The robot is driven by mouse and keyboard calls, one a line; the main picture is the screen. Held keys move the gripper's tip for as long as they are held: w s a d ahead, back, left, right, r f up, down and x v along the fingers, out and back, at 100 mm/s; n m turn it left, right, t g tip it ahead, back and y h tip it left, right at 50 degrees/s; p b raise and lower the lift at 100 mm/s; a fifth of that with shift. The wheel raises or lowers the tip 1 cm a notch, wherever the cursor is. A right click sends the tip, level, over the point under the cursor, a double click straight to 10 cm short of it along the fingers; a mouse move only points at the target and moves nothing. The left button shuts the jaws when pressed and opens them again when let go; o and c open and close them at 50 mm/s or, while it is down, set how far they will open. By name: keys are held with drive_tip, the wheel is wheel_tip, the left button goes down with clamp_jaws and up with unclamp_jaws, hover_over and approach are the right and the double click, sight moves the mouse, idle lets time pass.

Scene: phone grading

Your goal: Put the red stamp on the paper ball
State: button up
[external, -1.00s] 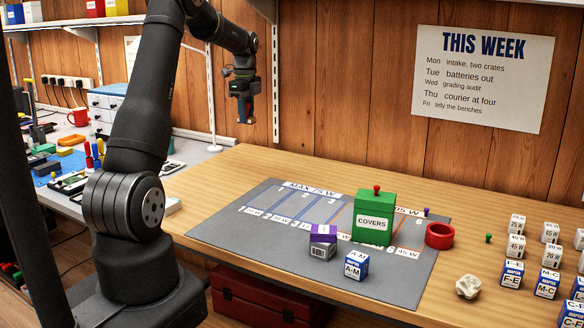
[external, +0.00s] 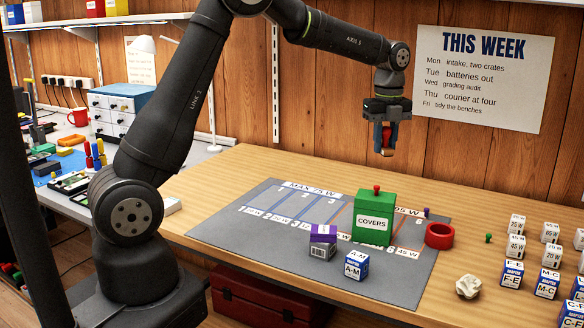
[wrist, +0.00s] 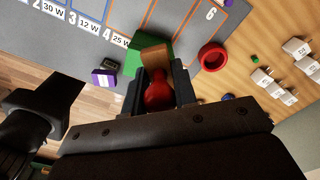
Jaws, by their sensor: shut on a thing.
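My gripper (external: 386,143) is shut on the red stamp (external: 387,152) and holds it high above the bench. In the wrist view the stamp (wrist: 157,97) shows its red handle between the fingers and a brown block at its far end. The paper ball (external: 468,287), crumpled and off-white, lies on the wooden bench near its front edge, right of the grey mat. The gripper is above and to the left of the ball in the external picture, well apart from it. I cannot make out the ball in the wrist view.
A green COVERS box (external: 374,228) with a red knob stands on the grey mat (external: 265,232), beside a red ring (external: 439,235). A purple-topped box (external: 322,250) and an A-M box (external: 355,266) sit in front. Several labelled adapter blocks (external: 547,283) stand at the right.

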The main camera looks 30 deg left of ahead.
drive_tip(key=s+d+m, duration=0.9)
drive_tip(key=s+d, duration=1.8)
drive_tip(key=s, duration=0.3)
hover_over(471, 278)
wheel_tip(471, 278, down, 12)
drive_tip(key=shift+s+r, duration=0.1)
drive_tip(key=shift+s, duration=0.05)
drive_tip(key=shift+w+f, duration=0.2)
drive_tip(key=shift+f, duration=1.9)
drive_tip(key=shift+f, duration=0.1)
drive_tip(key=o, duration=1)
